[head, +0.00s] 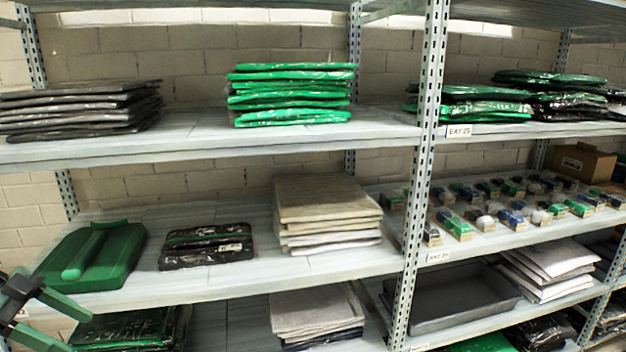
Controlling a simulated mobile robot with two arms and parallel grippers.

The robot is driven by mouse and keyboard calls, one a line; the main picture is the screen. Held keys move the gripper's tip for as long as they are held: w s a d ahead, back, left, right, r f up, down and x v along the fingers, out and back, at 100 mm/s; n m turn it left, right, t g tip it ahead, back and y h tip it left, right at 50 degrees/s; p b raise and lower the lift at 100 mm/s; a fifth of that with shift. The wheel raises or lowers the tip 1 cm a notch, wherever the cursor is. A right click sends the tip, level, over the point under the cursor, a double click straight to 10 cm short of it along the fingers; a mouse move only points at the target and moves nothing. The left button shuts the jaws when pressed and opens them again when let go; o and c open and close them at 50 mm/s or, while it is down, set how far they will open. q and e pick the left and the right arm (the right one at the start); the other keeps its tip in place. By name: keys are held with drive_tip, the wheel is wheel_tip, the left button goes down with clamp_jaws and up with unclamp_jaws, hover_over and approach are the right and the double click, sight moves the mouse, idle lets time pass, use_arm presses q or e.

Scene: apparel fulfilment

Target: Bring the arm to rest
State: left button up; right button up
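My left gripper (74,332) comes in at the lower left edge of the head view. Its two green fingers point right and down with a clear gap between them, and nothing is held there. It is in front of the left end of the shelving, just below the green tray-like item (115,260) on the middle shelf. The rest of the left arm is cut off by the frame edge. My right gripper is not in view.
A grey metal shelf unit (200,146) fills the view, with a perforated upright (420,170) near the middle. Bagged garments (290,95) and folded stacks (325,210) lie on it. A dark bin (450,300) and cardboard box (583,162) are at right.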

use_arm(q)
drive_tip(key=w+d+f+n+t+h, duration=0.2)
drive_tip(key=w+d+f+t, duration=0.3)
drive_tip(key=f, duration=0.4)
drive_tip(key=w+d+f+n+t+h, duration=0.1)
drive_tip(key=w+d+f+t, duration=0.25)
drive_tip(key=w+f, duration=0.35)
drive_tip(key=s+a+f+n+t+y, duration=0.1)
drive_tip(key=s+f+n+y, duration=0.3)
drive_tip(key=f, duration=0.8)
drive_tip(key=s+f+n+t+y, duration=0.2)
drive_tip(key=s+f+n+y, duration=0.15)
drive_tip(key=f, duration=0.95)
drive_tip(key=s+d+f+n+g+y, duration=0.2)
drive_tip(key=s+f+g+y, duration=0.25)
drive_tip(key=s+f, duration=1.35)
drive_tip(key=s+d+f+g, duration=0.2)
drive_tip(key=s+d+f, duration=0.1)
drive_tip(key=s, duration=0.6)
drive_tip(key=s+d+f+g, duration=0.3)
drive_tip(key=s, duration=0.7)
drive_tip(key=s+d+f+g, duration=0.3)
drive_tip(key=s+d+f, duration=0.1)
drive_tip(key=s, duration=0.5)
drive_tip(key=shift+s, duration=0.25)
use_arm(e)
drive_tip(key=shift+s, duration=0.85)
